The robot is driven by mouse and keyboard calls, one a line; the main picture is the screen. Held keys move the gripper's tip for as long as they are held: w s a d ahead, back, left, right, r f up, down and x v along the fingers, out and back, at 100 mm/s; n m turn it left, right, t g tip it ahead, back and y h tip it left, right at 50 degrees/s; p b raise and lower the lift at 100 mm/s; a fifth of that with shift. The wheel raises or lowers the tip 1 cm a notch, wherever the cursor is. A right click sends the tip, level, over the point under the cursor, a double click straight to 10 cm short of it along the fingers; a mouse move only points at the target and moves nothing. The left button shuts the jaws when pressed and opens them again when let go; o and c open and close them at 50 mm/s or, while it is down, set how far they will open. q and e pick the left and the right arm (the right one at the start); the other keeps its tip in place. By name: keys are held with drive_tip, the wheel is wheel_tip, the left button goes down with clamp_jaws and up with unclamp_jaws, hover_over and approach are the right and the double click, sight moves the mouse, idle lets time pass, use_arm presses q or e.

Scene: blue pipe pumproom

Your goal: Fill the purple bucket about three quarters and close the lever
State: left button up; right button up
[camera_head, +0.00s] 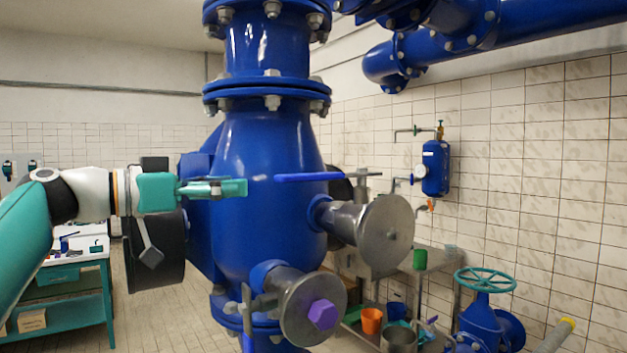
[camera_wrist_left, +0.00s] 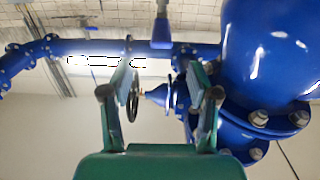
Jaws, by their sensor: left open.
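A blue lever (camera_head: 308,177) juts level across the front of the big blue valve body, just right of my left gripper. My left gripper (camera_head: 243,187) is open and empty, level in front of the valve body, with its fingers pointing right toward the lever. In the left wrist view its open fingers (camera_wrist_left: 160,82) have a blue bar end (camera_wrist_left: 161,32) beyond them, apart from both; it looks like the lever. A purple hexagonal piece (camera_head: 323,314) sits on the lower round flange. I cannot make out a purple bucket. My right gripper is not in view.
The blue valve body (camera_head: 265,165) and a metal disc flange (camera_head: 385,230) stand close to my left gripper. An orange bucket (camera_head: 371,321) and a grey metal pail (camera_head: 398,339) are at lower right, near a metal table. A teal handwheel (camera_head: 485,280) stands further right.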

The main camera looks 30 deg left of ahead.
sight(307, 180)
use_arm(q)
drive_tip(key=p+x, duration=0.6)
drive_tip(key=x, duration=0.9)
drive_tip(key=shift+w+a, duration=0.15)
drive_tip(key=shift+w, duration=0.05)
clamp_jaws()
